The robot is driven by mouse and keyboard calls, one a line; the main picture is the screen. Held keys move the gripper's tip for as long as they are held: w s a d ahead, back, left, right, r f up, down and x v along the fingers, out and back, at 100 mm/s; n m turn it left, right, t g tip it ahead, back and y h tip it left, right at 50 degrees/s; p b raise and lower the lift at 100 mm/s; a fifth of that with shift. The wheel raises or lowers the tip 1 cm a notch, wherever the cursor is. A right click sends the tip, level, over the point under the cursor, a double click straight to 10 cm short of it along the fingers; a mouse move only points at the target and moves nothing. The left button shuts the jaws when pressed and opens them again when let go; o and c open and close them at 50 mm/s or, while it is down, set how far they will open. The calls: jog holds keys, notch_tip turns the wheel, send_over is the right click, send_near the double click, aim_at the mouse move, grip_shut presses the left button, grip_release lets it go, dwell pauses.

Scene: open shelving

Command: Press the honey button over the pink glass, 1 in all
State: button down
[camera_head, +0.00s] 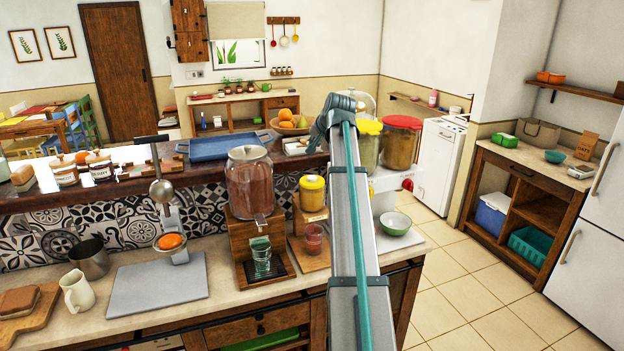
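A small yellow jar with a yellow lid (312,193), which may be the honey dispenser, sits on a wooden stand (299,217) on the counter. A pink glass (314,240) stands upright below it, at the front of the stand. No button can be made out on this stand at this size. My grey arm with a teal stripe rises from the bottom, just right of the pink glass in the picture. My gripper (320,129) seems to be at its far end, above and behind the yellow jar. Its fingers are too small to read.
A large brown-filled dispenser (250,182) stands left, with a green glass (261,256) under it. A green bowl (395,222) sits right of my arm. A juicer (170,242) and jug (77,292) are left.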

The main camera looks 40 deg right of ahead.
jog(key=b, duration=0.3)
send_over(313, 178)
notch_tip(313, 178, down, 6)
jog(key=shift+d+f+b, duration=0.1)
jog(key=shift+f+b, duration=0.2)
jog(key=shift+f, duration=0.9)
jog(key=shift+f, duration=0.1)
dwell(0.4)
jog(key=shift+f, duration=0.3)
jog(key=shift+f, duration=0.7)
dwell(0.8)
jog(key=shift+r, duration=0.2)
jog(key=shift+r+p, duration=0.4)
jog(key=shift+r, duration=0.5)
jog(key=shift+w+r, duration=0.1)
jog(key=shift+r, duration=0.05)
jog(key=shift+r+p, duration=1.3)
jog(key=shift+r, duration=1.05)
